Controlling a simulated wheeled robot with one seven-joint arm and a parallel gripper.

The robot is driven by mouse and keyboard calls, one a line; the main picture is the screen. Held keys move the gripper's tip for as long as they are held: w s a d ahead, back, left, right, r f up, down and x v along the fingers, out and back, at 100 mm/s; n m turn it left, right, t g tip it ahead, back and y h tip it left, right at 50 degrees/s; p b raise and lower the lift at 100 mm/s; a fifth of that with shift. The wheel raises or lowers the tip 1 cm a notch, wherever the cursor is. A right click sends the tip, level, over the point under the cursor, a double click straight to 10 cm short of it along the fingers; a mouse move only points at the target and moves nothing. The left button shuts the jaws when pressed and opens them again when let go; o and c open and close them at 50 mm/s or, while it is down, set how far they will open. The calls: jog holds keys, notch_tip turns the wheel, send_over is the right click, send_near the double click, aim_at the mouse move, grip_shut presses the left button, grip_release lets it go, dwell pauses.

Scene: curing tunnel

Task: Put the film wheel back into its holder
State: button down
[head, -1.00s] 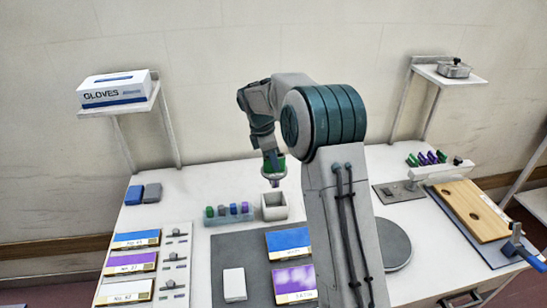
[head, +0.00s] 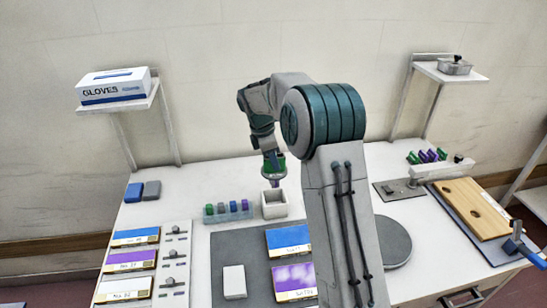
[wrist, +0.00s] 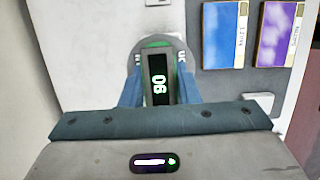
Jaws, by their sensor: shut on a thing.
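My gripper (head: 274,176) hangs above the back-middle of the table in the head view. Its blue fingers (wrist: 159,92) are shut on a grey piece with a dark face marked in pale green digits, which I take to be the film wheel (wrist: 159,75). A green and grey round shape shows around the piece in the wrist view. In the head view the fingers hide most of it. A white open-topped box (head: 265,211), probably the holder, stands just below my gripper; the gap between them is hard to judge.
A clear rack (head: 228,218) with several coloured blocks stands left of the box. Blue (head: 288,238) and purple (head: 293,277) panels lie on a grey mat (head: 249,249) in front, beside a white block (head: 234,282). A wooden board (head: 466,205) lies at right.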

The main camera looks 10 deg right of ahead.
aim_at(273, 184)
jog(key=shift+f+b, duration=2.75)
jog(key=shift+f, duration=2.45)
jog(key=shift+f, duration=0.2)
jog(key=c, duration=0.6)
grip_release()
jog(key=shift+r+p, duration=2.7)
jog(key=shift+r, duration=0.8)
